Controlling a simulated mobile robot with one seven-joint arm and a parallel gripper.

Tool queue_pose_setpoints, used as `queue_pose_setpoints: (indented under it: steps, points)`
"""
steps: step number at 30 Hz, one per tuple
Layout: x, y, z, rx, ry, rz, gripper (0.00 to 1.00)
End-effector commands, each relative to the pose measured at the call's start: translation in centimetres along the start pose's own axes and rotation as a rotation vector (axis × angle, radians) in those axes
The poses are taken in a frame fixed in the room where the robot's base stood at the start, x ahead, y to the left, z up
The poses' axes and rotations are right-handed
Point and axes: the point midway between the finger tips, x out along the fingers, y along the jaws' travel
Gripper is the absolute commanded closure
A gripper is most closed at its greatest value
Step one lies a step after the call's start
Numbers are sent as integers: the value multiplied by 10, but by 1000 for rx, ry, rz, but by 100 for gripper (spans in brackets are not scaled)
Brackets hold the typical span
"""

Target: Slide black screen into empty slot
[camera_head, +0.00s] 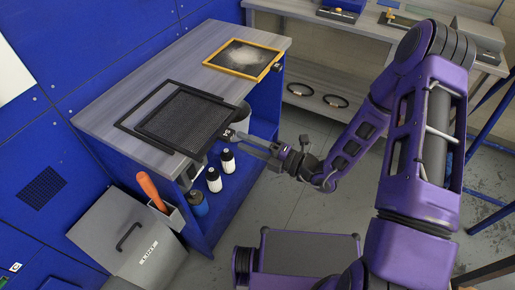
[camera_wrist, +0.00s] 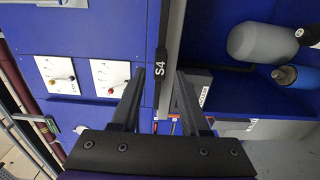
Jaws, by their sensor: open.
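The black screen (camera_head: 190,118), with dark mesh, lies near the front edge of the grey worktop (camera_head: 110,108). It overlaps a thin black frame (camera_head: 150,103). A black tab on its near right side carries a white label (camera_head: 226,134). In the wrist view, the black tab marked S4 (camera_wrist: 160,66) is seen edge-on between my fingers. My gripper (camera_head: 243,141) is open at the tab, one finger on each side; contact is not clear. It also shows in the wrist view (camera_wrist: 158,92). I cannot tell where the empty slot is.
A yellow-framed screen (camera_head: 243,58) with a whitish patch lies farther back on the worktop. Bottles (camera_head: 214,180) stand on the blue shelf below. A grey bin (camera_head: 128,240) and an orange-handled tool (camera_head: 152,190) are at lower left. Open floor (camera_head: 300,190) lies right of the bench.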

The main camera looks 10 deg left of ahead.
Motion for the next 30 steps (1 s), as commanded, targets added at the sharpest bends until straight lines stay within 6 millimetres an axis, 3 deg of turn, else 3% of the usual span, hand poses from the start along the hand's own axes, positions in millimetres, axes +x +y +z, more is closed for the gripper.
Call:
queue_pose_setpoints:
  steps: [6,12,26,30]
  points:
    - [34,-2,-1,-3,4,1,55]
    - [54,-2,0,-4,2,-2,55]
    - [64,0,0,-2,0,-1,55]
    - [64,0,0,-2,1,-2,77]
